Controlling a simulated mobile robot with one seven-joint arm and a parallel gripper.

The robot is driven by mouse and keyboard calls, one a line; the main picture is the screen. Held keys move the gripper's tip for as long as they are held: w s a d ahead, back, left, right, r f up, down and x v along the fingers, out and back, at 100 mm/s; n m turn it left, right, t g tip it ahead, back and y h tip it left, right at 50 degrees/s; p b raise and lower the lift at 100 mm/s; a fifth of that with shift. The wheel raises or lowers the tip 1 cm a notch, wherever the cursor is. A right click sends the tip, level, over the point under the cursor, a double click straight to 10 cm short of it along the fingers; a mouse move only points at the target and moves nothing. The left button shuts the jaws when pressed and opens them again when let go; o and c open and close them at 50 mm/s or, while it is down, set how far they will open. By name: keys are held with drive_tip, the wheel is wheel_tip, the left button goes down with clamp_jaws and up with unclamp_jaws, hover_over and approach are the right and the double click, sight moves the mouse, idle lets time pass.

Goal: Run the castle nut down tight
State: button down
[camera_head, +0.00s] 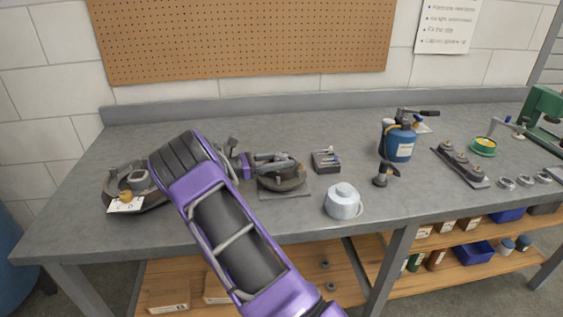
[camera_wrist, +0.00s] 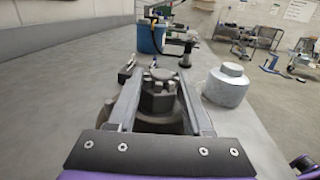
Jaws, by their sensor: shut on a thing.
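The castle nut (camera_wrist: 158,98) is a dark grey slotted nut in the middle of the wrist view, with a round stud end showing at its top. My gripper (camera_wrist: 160,84) has one finger on each side of it and is shut on it. In the head view my gripper (camera_head: 278,160) reaches from the left over a round dark fixture (camera_head: 283,184) on a flat plate. The nut is hard to make out there behind the fingers. How far down the nut sits on its thread cannot be told.
A light grey lidded canister (camera_head: 343,202) stands close to the right of the fixture. A small dark block (camera_head: 326,161) lies behind it. A blue bottle (camera_head: 398,144) stands further right. Another round part with a tag (camera_head: 125,205) lies at the left.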

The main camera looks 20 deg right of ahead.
drive_tip(key=shift+r, duration=0.1)
idle(0.4)
drive_tip(key=shift+c, duration=1.5)
unclamp_jaws()
drive_tip(key=a, duration=0.5)
drive_tip(key=w+a, duration=0.1)
drive_tip(key=a, duration=0.1)
drive_tip(key=shift+a, duration=0.15)
